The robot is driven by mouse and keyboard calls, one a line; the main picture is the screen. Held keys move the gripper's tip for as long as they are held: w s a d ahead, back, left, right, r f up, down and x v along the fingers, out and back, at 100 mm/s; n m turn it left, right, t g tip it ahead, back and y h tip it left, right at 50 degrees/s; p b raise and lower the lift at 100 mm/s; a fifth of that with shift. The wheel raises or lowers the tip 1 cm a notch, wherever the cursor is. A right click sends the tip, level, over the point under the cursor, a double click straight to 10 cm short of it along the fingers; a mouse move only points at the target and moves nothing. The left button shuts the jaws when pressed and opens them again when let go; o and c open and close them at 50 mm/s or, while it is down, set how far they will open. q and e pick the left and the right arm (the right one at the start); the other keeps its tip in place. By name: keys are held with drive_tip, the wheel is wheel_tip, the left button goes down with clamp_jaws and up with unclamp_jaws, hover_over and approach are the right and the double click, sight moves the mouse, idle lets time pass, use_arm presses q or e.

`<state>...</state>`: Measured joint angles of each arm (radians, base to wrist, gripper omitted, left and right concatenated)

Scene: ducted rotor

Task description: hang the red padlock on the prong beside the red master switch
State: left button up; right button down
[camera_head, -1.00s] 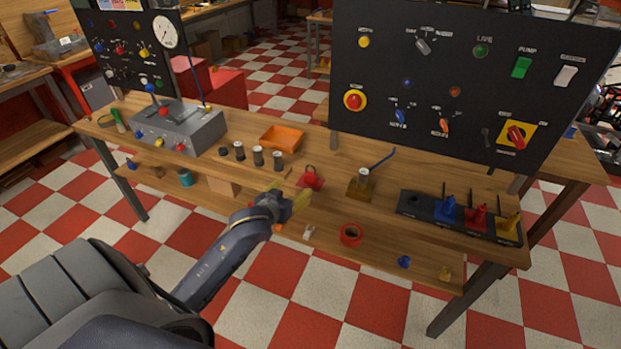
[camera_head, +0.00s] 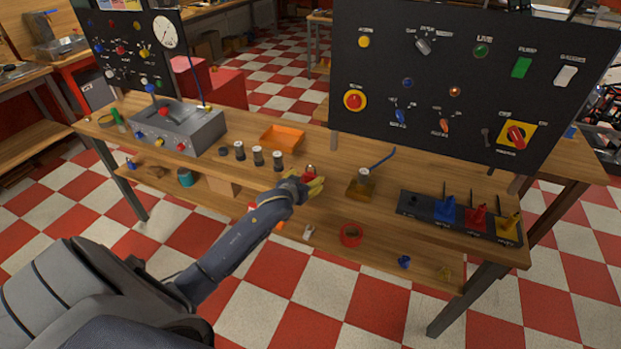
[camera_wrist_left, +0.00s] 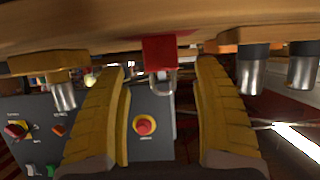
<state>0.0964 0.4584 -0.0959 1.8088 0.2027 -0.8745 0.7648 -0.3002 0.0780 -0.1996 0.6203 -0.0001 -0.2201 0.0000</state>
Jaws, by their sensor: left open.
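The red padlock (camera_head: 309,171) stands on the tabletop near its front edge, partly hidden by my left gripper in the head view. My left gripper (camera_head: 314,184) is open, its yellow fingers at the padlock. In the left wrist view, which is upside down, the padlock (camera_wrist_left: 166,52) with its metal shackle lies between the lines of the two fingers (camera_wrist_left: 163,112), near their tips; no grip shows. The red master switch (camera_head: 516,134) is on a yellow plate at the panel's lower right. A small dark prong (camera_head: 486,137) is just left of it. My right gripper is out of view.
Several dark-and-metal cylinders (camera_head: 258,156) and an orange tray (camera_head: 283,137) are to the left. A dark rack (camera_head: 420,207) holds blue, red and yellow pieces. The black panel (camera_head: 450,80) rises behind.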

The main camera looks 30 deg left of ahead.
sight(309, 176)
use_arm(q)
drive_tip(key=shift+x, duration=2.35)
drive_tip(key=shift+a, duration=0.1)
drive_tip(key=c, duration=1.3)
drive_tip(key=shift+c, duration=0.2)
drive_tip(key=shift+r, duration=0.1)
wheel_tip(309, 176, up, 20)
